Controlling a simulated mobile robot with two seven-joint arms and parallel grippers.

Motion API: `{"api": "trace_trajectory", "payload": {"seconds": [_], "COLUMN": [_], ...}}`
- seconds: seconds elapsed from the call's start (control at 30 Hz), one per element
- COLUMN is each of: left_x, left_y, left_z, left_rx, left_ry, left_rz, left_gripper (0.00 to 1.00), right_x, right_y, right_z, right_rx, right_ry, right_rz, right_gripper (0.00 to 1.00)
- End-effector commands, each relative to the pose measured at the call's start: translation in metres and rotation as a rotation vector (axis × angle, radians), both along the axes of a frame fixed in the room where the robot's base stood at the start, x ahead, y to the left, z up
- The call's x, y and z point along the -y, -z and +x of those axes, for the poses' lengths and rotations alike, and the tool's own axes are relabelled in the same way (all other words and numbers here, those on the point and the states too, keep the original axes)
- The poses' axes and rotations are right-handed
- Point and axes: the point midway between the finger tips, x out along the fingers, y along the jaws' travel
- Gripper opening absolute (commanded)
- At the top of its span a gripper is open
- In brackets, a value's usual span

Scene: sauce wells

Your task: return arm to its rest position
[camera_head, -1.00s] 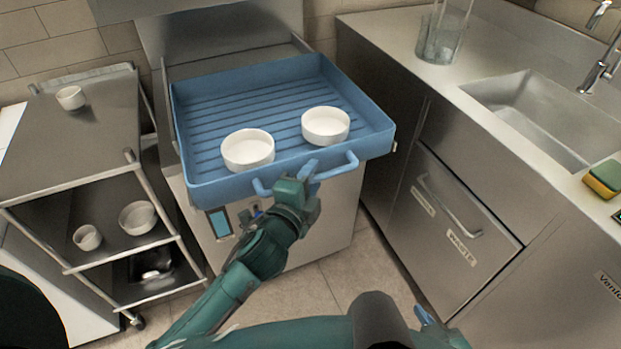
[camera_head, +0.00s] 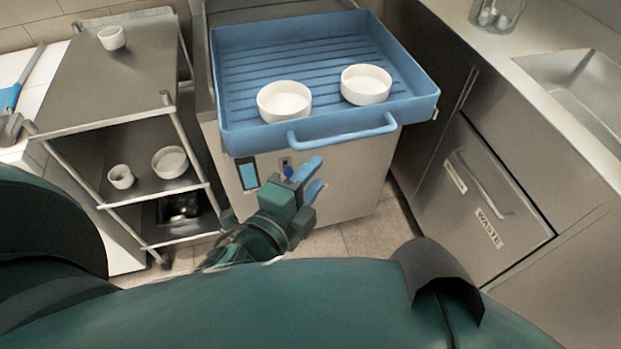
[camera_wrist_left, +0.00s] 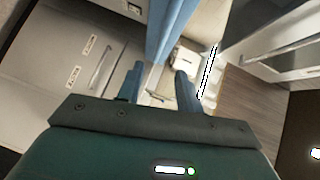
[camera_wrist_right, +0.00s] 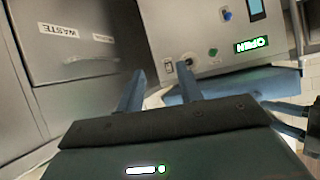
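My left gripper (camera_head: 312,178) is below and in front of the blue tray's handle in the head view, apart from it. Its two blue fingers are spread with nothing between them; they also show apart and empty in the left wrist view (camera_wrist_left: 160,88). My right gripper is not visible in the head view. In the right wrist view its fingers (camera_wrist_right: 162,88) are apart and empty, facing a panel with buttons and a lit OPEN sign (camera_wrist_right: 252,44). The blue tray (camera_head: 330,136) holds two white bowls, a left one (camera_head: 284,101) and a right one (camera_head: 366,84).
A steel cart (camera_head: 110,80) at the left carries a small cup (camera_head: 112,38) on top and two white dishes on its middle shelf. A steel counter with a sink (camera_head: 580,85) and a WASTE drawer (camera_head: 490,195) stands at the right. Floor shows between them.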

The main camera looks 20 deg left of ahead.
Motion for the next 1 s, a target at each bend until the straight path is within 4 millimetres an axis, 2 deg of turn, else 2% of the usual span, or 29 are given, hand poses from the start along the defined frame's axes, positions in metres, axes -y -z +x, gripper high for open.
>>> {"api": "trace_trajectory", "payload": {"seconds": [0.5, 0.6, 0.67, 0.8, 0.9, 1.0], "left_x": [0.000, -0.001, -0.003, -0.011, -0.018, -0.024], "left_y": [-0.001, 0.005, 0.016, 0.059, 0.090, 0.111], "left_z": [-0.001, -0.002, -0.005, -0.022, -0.040, -0.056], "left_rx": [0.001, -0.036, -0.107, -0.365, -0.531, -0.639], "left_ry": [0.000, -0.006, -0.022, -0.129, -0.252, -0.366], "left_rz": [0.000, -0.047, -0.145, -0.542, -0.841, -1.074], "left_gripper": [0.36, 0.36, 0.36, 0.36, 0.36, 0.36], "right_x": [-0.002, -0.002, -0.001, 0.003, 0.009, 0.013], "right_y": [-0.002, -0.006, -0.013, -0.027, -0.026, -0.022], "right_z": [0.000, 0.000, 0.000, -0.002, -0.005, -0.008], "right_rx": [-0.001, -0.001, -0.002, -0.017, -0.041, -0.064], "right_ry": [0.009, 0.010, 0.009, 0.014, 0.018, 0.023], "right_rz": [0.012, 0.011, 0.007, -0.013, -0.039, -0.056], "right_gripper": [0.36, 0.36, 0.36, 0.36, 0.36, 0.36]}}
